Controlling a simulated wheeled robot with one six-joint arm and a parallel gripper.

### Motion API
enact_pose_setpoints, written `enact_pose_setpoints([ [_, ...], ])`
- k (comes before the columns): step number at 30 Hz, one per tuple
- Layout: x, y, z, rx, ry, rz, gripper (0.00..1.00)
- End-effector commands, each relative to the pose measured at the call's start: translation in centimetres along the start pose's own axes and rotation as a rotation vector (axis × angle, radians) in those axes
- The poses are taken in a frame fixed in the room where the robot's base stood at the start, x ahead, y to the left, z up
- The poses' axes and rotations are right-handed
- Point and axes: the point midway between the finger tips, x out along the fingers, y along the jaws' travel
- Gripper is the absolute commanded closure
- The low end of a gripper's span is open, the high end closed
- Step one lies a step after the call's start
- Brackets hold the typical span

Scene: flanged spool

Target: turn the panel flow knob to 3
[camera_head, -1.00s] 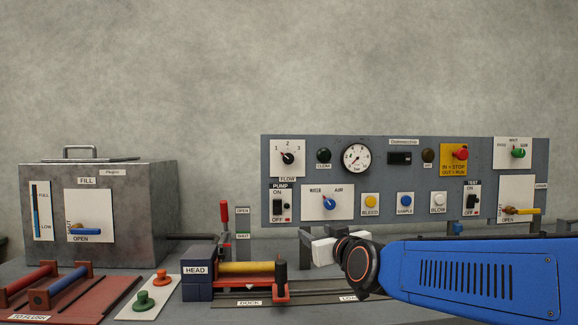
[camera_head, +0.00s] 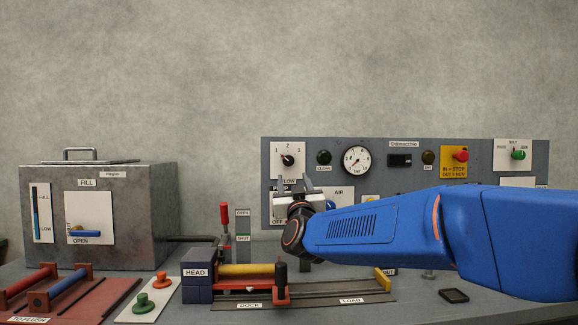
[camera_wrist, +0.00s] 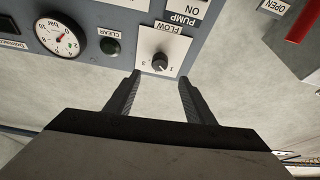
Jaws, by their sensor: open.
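The flow knob (camera_head: 288,160) is a small black knob on a white plate at the panel's upper left, marked 1, 2, 3. Its pointer appears to aim up and left, toward 1. My gripper (camera_head: 292,184) is open and empty, just below the knob in the head view, with its fingers pointing up. In the wrist view, which is upside down, the knob (camera_wrist: 160,62) lies beyond and between the open fingertips (camera_wrist: 160,77), apart from them. My gripper and wrist hide much of the pump switch and the selector beside it.
The grey panel (camera_head: 375,180) carries a gauge (camera_head: 357,159), a green clear button (camera_head: 323,157) and a red stop knob (camera_head: 461,155) near the flow knob. My blue arm covers its lower right. A metal fill tank (camera_head: 130,215) stands at left; a red-handled lever (camera_head: 225,215) stands between.

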Motion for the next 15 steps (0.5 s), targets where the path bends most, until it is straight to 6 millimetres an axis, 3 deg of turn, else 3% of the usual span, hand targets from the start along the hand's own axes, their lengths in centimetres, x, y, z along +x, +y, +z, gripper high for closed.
enact_pose_setpoints([
  [15, 9.0, 0.0, 0.1, -0.001, -0.001, 0.000, 0.51],
])
